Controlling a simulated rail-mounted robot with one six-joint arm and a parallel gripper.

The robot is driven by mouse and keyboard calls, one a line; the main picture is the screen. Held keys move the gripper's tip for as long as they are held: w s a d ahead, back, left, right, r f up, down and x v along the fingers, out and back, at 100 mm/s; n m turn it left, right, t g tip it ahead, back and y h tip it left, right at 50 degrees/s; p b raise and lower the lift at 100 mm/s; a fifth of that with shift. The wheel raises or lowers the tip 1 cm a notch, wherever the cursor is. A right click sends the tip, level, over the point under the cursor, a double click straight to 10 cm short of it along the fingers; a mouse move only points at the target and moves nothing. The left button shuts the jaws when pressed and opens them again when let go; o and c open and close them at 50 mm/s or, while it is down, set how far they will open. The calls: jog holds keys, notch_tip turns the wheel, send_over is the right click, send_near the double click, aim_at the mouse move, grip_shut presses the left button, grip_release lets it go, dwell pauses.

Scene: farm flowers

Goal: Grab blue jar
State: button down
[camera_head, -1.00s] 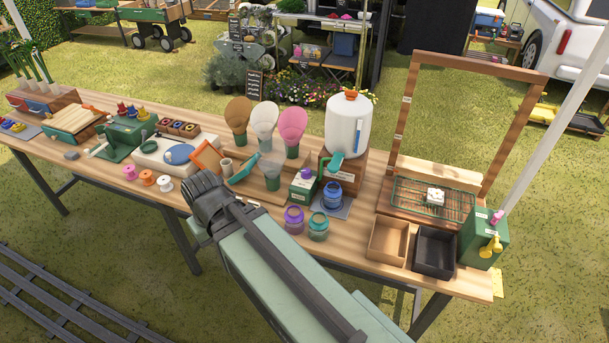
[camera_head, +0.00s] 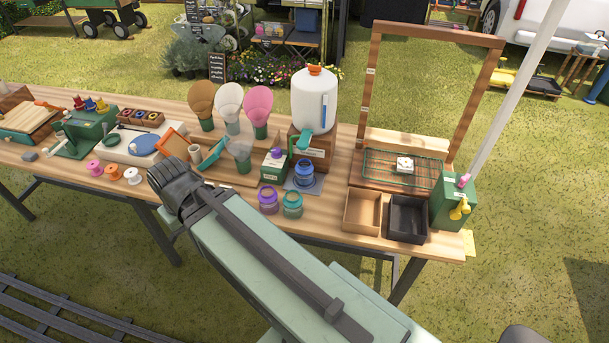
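The blue jar (camera_head: 304,174) stands upright on a small grey mat under the spout of the white dispenser. A purple jar (camera_head: 268,200) and a teal jar (camera_head: 292,203) stand in front of it, near the table's front edge. My arm crosses the lower middle of the picture, and its dark end (camera_head: 172,187) is at the table's front edge, left of all three jars. The fingers of my gripper cannot be made out, so I cannot tell whether it is open or shut.
The white dispenser (camera_head: 315,100) stands on a wooden block behind the blue jar. A green box (camera_head: 273,166) is just left of it. A wooden tray (camera_head: 362,211) and a black tray (camera_head: 408,218) lie to the right. White, orange and pink spools (camera_head: 113,172) lie left of my arm.

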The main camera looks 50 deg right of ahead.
jog(key=c, duration=1.8)
grip_release()
jog(key=shift+c, duration=0.2)
jog(key=o, duration=1.5)
